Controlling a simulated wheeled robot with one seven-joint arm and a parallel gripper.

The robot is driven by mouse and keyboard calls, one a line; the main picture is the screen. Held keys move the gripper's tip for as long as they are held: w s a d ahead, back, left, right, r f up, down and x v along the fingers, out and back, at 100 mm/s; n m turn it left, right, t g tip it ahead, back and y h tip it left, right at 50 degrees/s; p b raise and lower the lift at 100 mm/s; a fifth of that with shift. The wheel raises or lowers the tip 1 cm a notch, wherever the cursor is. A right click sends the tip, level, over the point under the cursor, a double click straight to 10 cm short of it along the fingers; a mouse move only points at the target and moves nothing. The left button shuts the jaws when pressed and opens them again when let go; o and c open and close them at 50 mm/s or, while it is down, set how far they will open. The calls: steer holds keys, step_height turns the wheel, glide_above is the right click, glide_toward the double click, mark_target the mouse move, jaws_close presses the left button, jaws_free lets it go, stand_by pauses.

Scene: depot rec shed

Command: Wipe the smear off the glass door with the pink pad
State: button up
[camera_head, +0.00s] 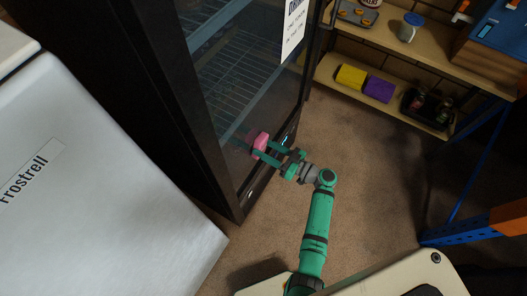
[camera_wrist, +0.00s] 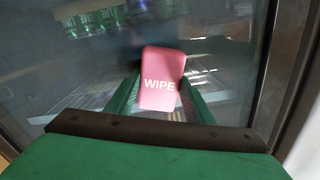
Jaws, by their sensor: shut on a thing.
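The pink pad (camera_wrist: 162,80), marked WIPE, is held between the two fingers of my gripper (camera_wrist: 155,100) in the wrist view. My gripper (camera_head: 272,150) is shut on the pad (camera_head: 260,143) in the head view, low in front of the glass door (camera_head: 250,85) of a tall black fridge. The pad is at or very close to the glass; I cannot tell for sure whether it touches. The glass door (camera_wrist: 225,60) fills most of the wrist view behind the pad. I cannot make out a smear clearly; the pad and gripper may hide it.
A white Frostrell chest (camera_head: 90,190) stands at the left. Shelves at the back right hold a yellow block (camera_head: 351,76), a purple block (camera_head: 378,88) and a black tray (camera_head: 427,108). A blue and orange rack (camera_head: 470,228) stands at the right. Brown floor (camera_head: 370,170) is clear between.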

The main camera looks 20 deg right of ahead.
mark_target(266, 140)
steer(key=w+d, duration=0.1)
steer(key=d, duration=0.1)
steer(key=w+d, duration=0.2)
steer(key=shift+w+d, duration=0.1)
steer(key=shift+w, duration=0.15)
steer(key=shift+s+a, duration=0.45)
steer(key=shift+a, duration=0.3)
steer(key=shift+s+a, duration=0.4)
steer(key=shift+a, duration=0.4)
steer(key=shift+s+a, duration=0.45)
steer(key=shift+a, duration=0.3)
steer(key=shift+c, duration=0.5)
steer(key=shift+s+a, duration=2.05)
steer(key=shift+a, duration=0.3)
steer(key=shift+s+d+r, duration=0.1)
steer(key=shift+d+r, duration=0.05)
steer(key=shift+r, duration=0.6)
steer(key=shift+s+d+r, duration=0.1)
steer(key=shift+d+r, duration=0.05)
steer(key=shift+r, duration=0.6)
steer(key=shift+w+d, duration=2.7)
steer(key=shift+d, duration=0.15)
steer(key=shift+w+d, duration=0.5)
steer(key=shift+d, duration=0.25)
steer(key=shift+w+d, duration=0.5)
steer(key=shift+d, duration=0.2)
